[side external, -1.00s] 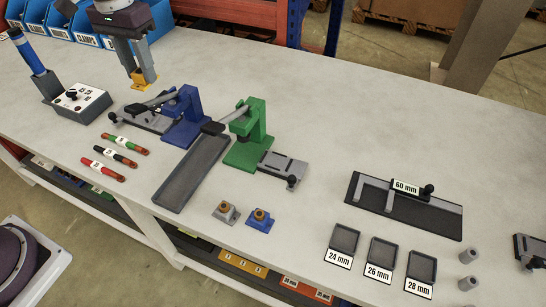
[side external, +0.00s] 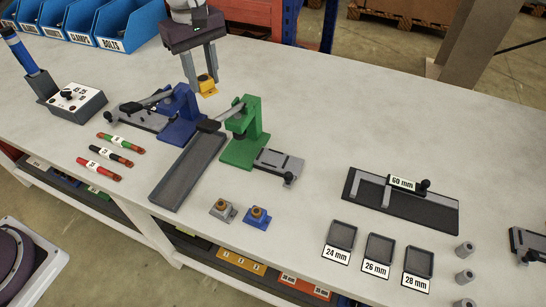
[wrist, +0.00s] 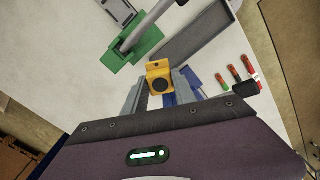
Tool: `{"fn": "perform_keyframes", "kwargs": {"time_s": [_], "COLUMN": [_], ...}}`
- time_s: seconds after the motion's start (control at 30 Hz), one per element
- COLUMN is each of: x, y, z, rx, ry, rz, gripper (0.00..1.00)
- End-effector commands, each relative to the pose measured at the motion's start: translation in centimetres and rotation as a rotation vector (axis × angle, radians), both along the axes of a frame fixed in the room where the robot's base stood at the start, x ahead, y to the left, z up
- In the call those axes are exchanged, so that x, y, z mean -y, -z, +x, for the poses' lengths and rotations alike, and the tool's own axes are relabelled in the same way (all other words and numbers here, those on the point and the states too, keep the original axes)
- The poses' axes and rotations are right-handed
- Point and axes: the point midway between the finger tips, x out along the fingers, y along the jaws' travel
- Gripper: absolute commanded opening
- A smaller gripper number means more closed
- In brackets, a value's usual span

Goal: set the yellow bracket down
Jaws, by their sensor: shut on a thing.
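The yellow bracket (side external: 207,85) is between the fingers of my gripper (side external: 202,80), above the far part of the grey bench, behind the blue and green presses. In the wrist view the yellow bracket (wrist: 158,76) shows a dark round part on it, and the fingers of my gripper (wrist: 158,88) press on its two sides. The bracket appears to be held clear of the bench top; its exact height is hard to tell.
A blue press (side external: 180,112) and a green press (side external: 243,138) stand just in front. A long dark tray (side external: 188,172) lies before them. Grey (side external: 222,210) and blue (side external: 257,217) brackets stand near the front edge.

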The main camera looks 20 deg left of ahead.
Motion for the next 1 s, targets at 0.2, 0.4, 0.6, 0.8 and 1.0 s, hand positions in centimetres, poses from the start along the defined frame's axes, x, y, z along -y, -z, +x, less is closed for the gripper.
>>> {"fn": "perform_keyframes", "kwargs": {"time_s": [0.2, 0.4, 0.6, 0.8, 1.0], "x": [8.5, 13.5, 15.5, 15.7, 15.7], "y": [1.5, 3.6, 6.4, 6.7, 7.5], "z": [2.3, 1.6, 0.5, 0.4, 0.3], "rx": [-0.001, -0.004, -0.001, 0.001, -0.002], "ry": [-0.405, -0.582, -0.620, -0.625, -0.625], "rz": [0.004, 0.001, 0.000, -0.003, 0.000], "gripper": [0.00, 0.00, 0.00, 0.00, 0.00]}}
